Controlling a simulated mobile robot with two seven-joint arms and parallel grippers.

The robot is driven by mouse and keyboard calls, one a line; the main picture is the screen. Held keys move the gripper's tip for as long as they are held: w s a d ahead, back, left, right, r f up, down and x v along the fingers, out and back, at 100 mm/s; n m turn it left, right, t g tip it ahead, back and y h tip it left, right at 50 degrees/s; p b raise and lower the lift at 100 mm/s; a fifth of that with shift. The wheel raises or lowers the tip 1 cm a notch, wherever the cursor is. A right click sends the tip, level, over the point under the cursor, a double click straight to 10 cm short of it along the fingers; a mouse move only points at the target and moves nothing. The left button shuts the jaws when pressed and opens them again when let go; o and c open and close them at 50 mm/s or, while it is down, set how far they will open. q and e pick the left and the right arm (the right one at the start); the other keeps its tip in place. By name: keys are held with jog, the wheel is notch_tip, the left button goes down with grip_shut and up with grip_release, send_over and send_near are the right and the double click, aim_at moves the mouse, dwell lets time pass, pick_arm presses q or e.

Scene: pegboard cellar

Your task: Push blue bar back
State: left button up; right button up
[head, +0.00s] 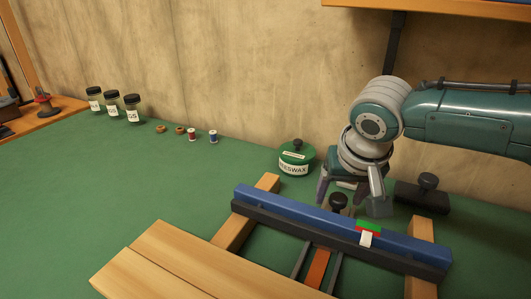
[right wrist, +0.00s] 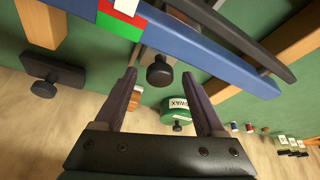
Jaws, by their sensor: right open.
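The long blue bar (head: 290,205) lies across two wooden rails behind a dark strip, and it crosses the top of the right wrist view (right wrist: 200,50). A green, red and white marker (head: 368,226) sits on its right part. My right gripper (head: 350,199) is behind the bar, fingers pointing down, open and empty. In the right wrist view, a black knob (right wrist: 160,71) shows between my right gripper's fingertips (right wrist: 159,74); the same knob stands behind the bar in the head view (head: 338,201). I cannot tell whether any finger touches the bar. My left gripper is out of view.
A green beeswax tin (head: 296,160) stands left of my right gripper. A black block with a knob (head: 422,196) lies to its right. Wooden boards (head: 170,265) lie in front. Jars (head: 133,109) and spools stand far left.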

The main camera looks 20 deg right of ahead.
jog(key=p+v, duration=0.3)
jog(key=v, duration=0.7)
dwell(0.3)
